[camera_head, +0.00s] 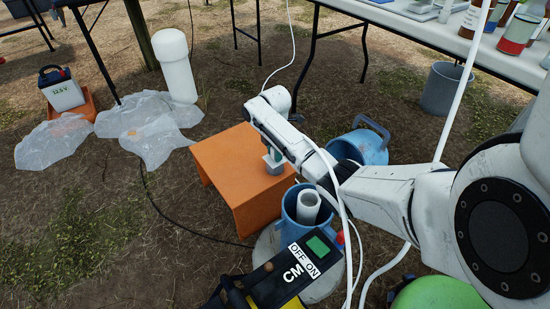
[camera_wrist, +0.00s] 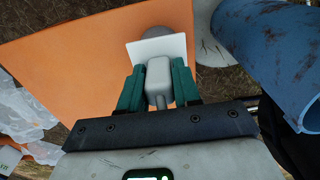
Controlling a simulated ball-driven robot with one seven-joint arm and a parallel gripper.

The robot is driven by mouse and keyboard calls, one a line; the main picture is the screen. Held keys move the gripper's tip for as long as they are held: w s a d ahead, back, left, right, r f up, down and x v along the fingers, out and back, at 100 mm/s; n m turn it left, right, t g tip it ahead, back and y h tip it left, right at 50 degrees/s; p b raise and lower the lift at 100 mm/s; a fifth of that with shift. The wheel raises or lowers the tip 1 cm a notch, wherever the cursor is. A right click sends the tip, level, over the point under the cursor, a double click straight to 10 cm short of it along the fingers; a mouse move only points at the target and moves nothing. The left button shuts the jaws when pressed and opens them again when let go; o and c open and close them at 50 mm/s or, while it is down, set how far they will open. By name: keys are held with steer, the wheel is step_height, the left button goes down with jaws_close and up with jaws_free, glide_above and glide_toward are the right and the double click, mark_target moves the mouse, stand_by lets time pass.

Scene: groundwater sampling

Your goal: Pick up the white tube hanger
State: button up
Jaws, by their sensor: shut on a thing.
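The white tube hanger (camera_wrist: 158,78) shows in the wrist view as a pale block with a flat white plate at its far end. My gripper (camera_wrist: 158,88) has its two green fingers shut on the block, one on each side. A grey rounded piece shows just beyond the plate. In the head view my gripper (camera_head: 270,152) is over the orange stool (camera_head: 222,164), with the hanger (camera_head: 274,163) small below it, near the stool's right edge. I cannot tell whether the hanger touches the stool.
A blue bucket (camera_head: 291,226) holding a white tube (camera_head: 308,206) stands front right of the stool. Another blue container (camera_head: 367,150) is right of it. A black-and-yellow meter (camera_head: 285,275) is in front. Plastic sheets (camera_head: 145,115) lie left. A table (camera_head: 430,28) stands behind.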

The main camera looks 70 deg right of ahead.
jaws_close()
steer(key=shift+r, duration=0.1)
